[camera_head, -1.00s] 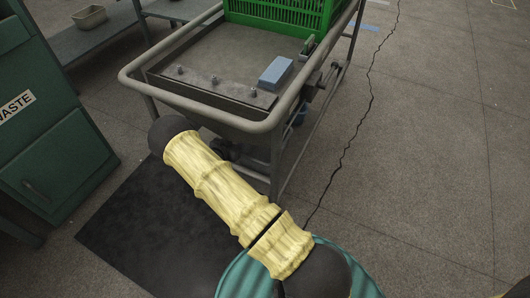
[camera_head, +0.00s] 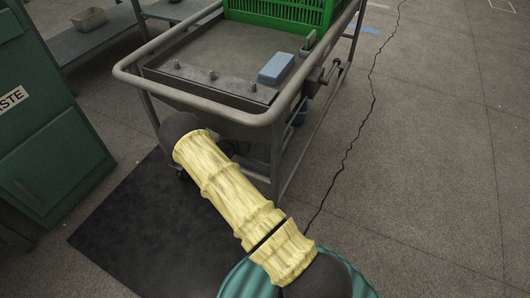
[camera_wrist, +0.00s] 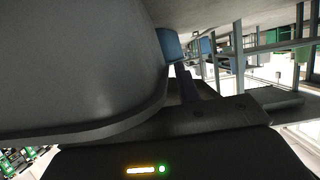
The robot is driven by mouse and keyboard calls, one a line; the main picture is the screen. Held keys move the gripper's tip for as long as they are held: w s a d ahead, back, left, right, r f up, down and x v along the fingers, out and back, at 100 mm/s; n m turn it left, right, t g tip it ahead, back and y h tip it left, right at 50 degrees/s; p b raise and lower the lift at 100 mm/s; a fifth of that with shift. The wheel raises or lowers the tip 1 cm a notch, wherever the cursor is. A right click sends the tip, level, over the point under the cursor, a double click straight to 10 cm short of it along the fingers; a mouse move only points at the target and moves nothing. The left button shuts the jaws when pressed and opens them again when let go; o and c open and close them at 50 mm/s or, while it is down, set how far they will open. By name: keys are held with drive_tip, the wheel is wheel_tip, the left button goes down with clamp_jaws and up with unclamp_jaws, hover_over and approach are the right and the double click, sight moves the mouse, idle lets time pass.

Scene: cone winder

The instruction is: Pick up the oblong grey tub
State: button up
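A small oblong grey-beige tub (camera_head: 88,18) sits on a low grey bench in the upper left of the head view, far beyond my arm. My gripper is not visible in the head view; only my arm's yellow-sleeved links show, reaching toward the wheeled cart. In the wrist view the dark body of my gripper (camera_wrist: 200,115) fills the lower middle, with small lit indicators below it. Its fingertips cannot be made out clearly, so whether it is open or shut does not show. I cannot identify the tub in the wrist view.
The grey cart (camera_head: 212,44) stands ahead, carrying a green crate (camera_head: 282,12) and a blue block (camera_head: 276,68). A green waste cabinet (camera_head: 50,150) is at left, and the grey bench (camera_head: 95,42) is behind. A dark mat (camera_head: 140,232) lies on the floor; floor at right is clear.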

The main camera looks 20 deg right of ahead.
idle(0.5)
clamp_jaws()
drive_tip(key=shift+w, duration=0.1)
idle(1.2)
